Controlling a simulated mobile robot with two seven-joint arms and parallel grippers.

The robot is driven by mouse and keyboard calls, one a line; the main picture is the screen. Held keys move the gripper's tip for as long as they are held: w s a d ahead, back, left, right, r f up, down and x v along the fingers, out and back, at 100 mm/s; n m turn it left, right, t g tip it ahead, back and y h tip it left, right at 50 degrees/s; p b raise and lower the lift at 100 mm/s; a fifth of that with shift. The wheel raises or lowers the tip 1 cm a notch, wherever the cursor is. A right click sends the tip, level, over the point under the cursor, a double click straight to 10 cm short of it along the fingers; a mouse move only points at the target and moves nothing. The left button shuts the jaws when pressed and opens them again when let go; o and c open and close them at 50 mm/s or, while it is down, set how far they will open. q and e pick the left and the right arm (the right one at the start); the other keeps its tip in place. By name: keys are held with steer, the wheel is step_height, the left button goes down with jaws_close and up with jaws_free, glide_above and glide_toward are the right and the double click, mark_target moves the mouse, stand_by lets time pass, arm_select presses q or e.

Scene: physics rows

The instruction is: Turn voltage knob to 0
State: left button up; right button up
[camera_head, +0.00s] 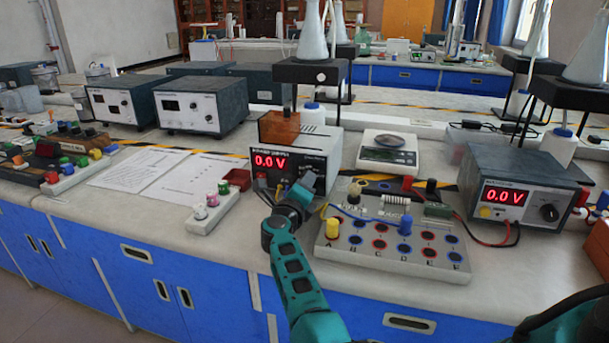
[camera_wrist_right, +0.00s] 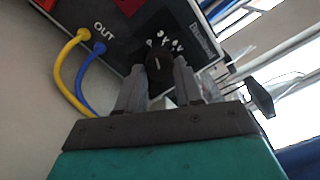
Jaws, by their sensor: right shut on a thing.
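A power supply (camera_head: 292,160) with a red display reading 0.0 V stands at the middle of the bench. My right gripper (camera_head: 303,188) is at the right part of its front panel and hides the knob in the head view. In the right wrist view, the black voltage knob (camera_wrist_right: 158,62) sits between the fingers of my right gripper (camera_wrist_right: 158,78), which is shut on it. White scale marks show around the knob. A yellow and a blue cable plug in beside the word OUT. My left gripper is not in view.
A second supply (camera_head: 517,192), also reading 0.0 V, stands at the right. A board with coloured terminals (camera_head: 390,244) lies in front. A scale (camera_head: 388,152) and flask stands are behind. Paper sheets (camera_head: 165,172) lie to the left.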

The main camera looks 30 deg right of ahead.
steer(key=shift+r+n+p, duration=0.15)
steer(key=shift+n+p, duration=0.4)
steer(key=shift+n, duration=0.25)
steer(key=shift+n+p, duration=0.4)
steer(key=shift+n, duration=0.6)
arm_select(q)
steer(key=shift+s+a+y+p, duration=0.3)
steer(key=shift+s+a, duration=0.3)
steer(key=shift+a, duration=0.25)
arm_select(e)
steer(key=o, duration=1)
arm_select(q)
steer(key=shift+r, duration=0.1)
arm_select(e)
steer(key=shift+o, duration=0.2)
